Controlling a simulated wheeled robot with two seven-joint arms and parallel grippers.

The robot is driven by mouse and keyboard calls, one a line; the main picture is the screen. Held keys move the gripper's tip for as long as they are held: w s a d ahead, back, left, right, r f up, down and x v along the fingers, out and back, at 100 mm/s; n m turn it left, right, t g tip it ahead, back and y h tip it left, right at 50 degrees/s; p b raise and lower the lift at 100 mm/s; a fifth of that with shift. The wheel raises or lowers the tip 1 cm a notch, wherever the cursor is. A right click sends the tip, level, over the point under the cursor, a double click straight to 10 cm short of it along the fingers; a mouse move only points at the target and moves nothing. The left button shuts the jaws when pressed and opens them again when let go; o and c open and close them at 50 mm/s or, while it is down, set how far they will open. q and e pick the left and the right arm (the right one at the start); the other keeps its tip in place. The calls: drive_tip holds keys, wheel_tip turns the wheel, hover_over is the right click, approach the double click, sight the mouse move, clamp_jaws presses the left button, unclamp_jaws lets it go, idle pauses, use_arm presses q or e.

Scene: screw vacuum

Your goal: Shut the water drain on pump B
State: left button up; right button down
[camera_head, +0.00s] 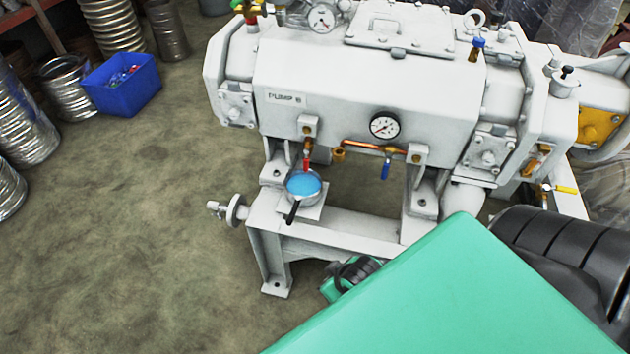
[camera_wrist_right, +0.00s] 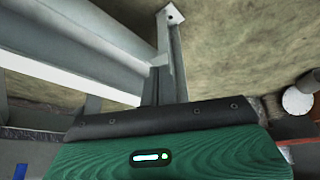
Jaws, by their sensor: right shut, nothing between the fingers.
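The pale grey pump marked PUMP B (camera_head: 335,75) fills the top middle of the head view. A small valve with a red handle (camera_head: 306,165) hangs from its left front, above a pan of blue liquid (camera_head: 303,184). A valve with a blue handle (camera_head: 385,170), pointing down, sits on the copper pipe (camera_head: 362,146) under the gauge. I cannot tell which is the water drain. My right gripper (camera_head: 350,276), green and black, is low beside the pump frame, partly hidden. In the right wrist view its body (camera_wrist_right: 160,120) shows, shut and empty. My left gripper is out of view.
The grey pump frame (camera_head: 345,228) stands between my right gripper and the valves. Its leg shows in the right wrist view (camera_wrist_right: 172,60). A blue bin (camera_head: 122,85) and metal coils (camera_head: 20,125) stand at left. Open floor (camera_head: 130,230) lies left of the frame.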

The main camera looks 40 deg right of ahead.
sight(306, 161)
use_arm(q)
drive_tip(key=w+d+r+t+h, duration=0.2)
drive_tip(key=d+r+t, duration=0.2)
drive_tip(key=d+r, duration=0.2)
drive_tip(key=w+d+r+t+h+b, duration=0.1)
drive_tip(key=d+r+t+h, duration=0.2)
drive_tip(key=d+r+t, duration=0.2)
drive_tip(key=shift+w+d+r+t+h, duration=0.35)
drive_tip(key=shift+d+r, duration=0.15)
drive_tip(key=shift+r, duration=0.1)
use_arm(e)
drive_tip(key=w+d+r+t+y, duration=0.1)
drive_tip(key=w+d+r+t, duration=0.3)
drive_tip(key=w+d+t, duration=0.1)
drive_tip(key=w+d+r+t+y, duration=0.1)
drive_tip(key=w+d+r+t, duration=0.3)
drive_tip(key=d, duration=0.5)
drive_tip(key=shift+w+d+t, duration=0.15)
drive_tip(key=shift+w+t, duration=1.1)
drive_tip(key=shift+t, duration=0.65)
